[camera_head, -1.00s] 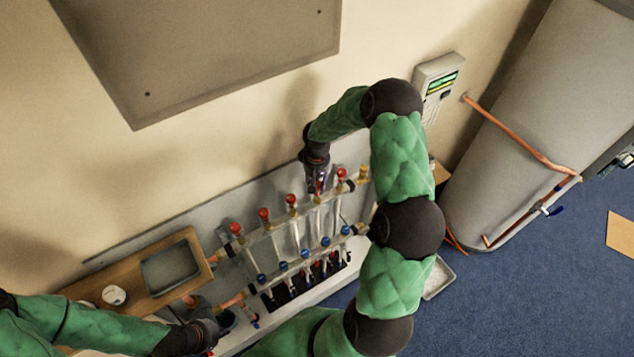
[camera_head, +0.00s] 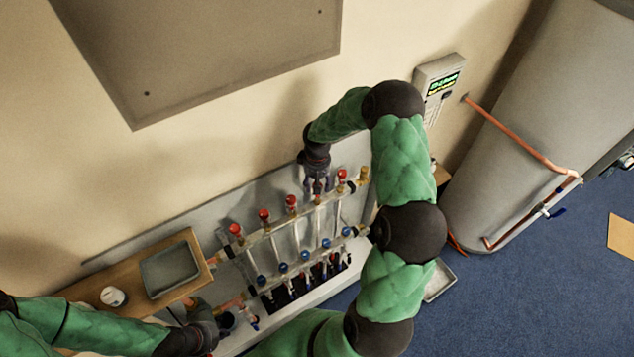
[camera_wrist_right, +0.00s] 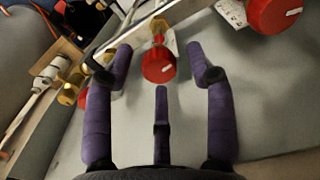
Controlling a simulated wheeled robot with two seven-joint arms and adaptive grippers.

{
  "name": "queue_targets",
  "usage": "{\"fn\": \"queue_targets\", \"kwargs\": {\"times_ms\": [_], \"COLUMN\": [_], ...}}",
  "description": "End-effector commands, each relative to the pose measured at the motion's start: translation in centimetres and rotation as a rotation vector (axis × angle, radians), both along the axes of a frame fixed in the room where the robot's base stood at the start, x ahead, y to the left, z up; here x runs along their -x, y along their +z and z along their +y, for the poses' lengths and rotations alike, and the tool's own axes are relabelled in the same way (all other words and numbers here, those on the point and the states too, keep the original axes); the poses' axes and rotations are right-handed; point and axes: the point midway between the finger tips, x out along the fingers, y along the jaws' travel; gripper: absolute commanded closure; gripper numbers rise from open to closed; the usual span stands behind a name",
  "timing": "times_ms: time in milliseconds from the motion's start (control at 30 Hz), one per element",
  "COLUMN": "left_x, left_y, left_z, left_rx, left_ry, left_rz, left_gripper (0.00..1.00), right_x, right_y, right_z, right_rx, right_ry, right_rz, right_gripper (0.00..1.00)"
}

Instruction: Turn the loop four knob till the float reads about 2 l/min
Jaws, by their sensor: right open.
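The manifold's upper bar (camera_head: 279,226) carries a row of red knobs, and blue caps line the lower bar. My right gripper (camera_head: 317,186) points down over the row, between the third red knob (camera_head: 291,201) and the rightmost one (camera_head: 342,174), and hides the knob there. In the right wrist view, my open right gripper (camera_wrist_right: 159,54) has its fingers spread around a red knob (camera_wrist_right: 158,67), with visible gaps beside it. No loop number or float reading is legible. My left gripper (camera_head: 207,336) is low at the left, its fingers too unclear to judge.
A wooden shelf (camera_head: 130,270) with a grey tray (camera_head: 144,278) and a white cup (camera_head: 113,297) is at the left. A lit wall controller (camera_head: 440,82) and a large grey tank (camera_head: 545,120) stand at the right. Another red knob (camera_wrist_right: 275,14) is close in the wrist view.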

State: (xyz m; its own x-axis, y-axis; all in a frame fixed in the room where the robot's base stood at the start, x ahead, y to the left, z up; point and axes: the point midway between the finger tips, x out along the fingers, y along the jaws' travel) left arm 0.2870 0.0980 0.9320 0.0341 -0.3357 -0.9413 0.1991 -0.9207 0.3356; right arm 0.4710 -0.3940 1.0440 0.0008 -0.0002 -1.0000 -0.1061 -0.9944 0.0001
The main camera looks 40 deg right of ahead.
Motion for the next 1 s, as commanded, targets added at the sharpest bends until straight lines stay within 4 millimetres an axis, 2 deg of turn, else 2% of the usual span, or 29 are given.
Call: {"fn": "queue_targets", "kwargs": {"times_ms": [167, 633, 800, 1000], "left_x": [0.0, 0.0, 0.0, 0.0], "left_y": [0.0, 0.0, 0.0, 0.0], "left_z": [0.0, 0.0, 0.0, 0.0], "left_rx": [0.000, 0.000, 0.000, 0.000], "left_ry": [0.000, 0.000, 0.000, 0.000], "left_rz": [0.000, 0.000, 0.000, 0.000], "left_gripper": [1.00, 1.00, 1.00, 1.00], "right_x": [-0.1, -0.1, -0.1, -0.1], "right_y": [1.5, 10.0, 11.6, 12.0], "right_z": [-0.1, 0.0, 0.0, 0.0], "right_rx": [0.002, 0.002, 0.001, 0.000], "right_ry": [0.000, 0.000, 0.000, 0.001], "right_rz": [-0.003, -0.005, -0.002, -0.001], "right_gripper": [0.44, 0.44, 0.44, 0.44]}}
